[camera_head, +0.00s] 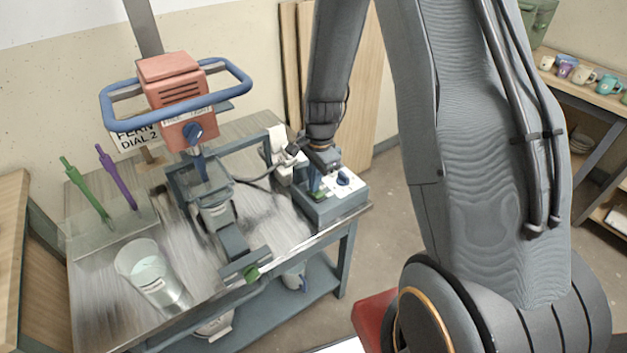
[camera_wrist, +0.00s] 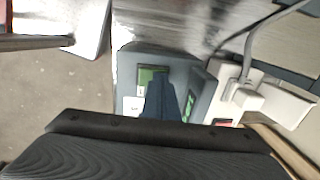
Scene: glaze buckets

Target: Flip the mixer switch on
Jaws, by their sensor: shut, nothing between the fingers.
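The mixer (camera_head: 175,80) has a red motor head, a blue ring handle and a blue dial, and stands over the metal-topped table. A grey control box (camera_head: 325,209) sits at the table's right corner, with a white plate, a blue knob (camera_head: 343,178) and a green part. In the wrist view the box (camera_wrist: 187,72) shows a green switch face (camera_wrist: 147,76) beside a white label. My gripper (camera_head: 317,190) is shut and empty, pointing down at the box's green part. Its fingers (camera_wrist: 160,90) partly cover the switch face; whether they touch it I cannot tell.
A clear bucket (camera_head: 152,275) stands at the table's front left. Green and purple tools (camera_head: 118,180) stand upright behind it. A white plug fitting with a grey cable (camera_wrist: 240,97) adjoins the box. Shelves with mugs (camera_head: 583,76) are at the far right.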

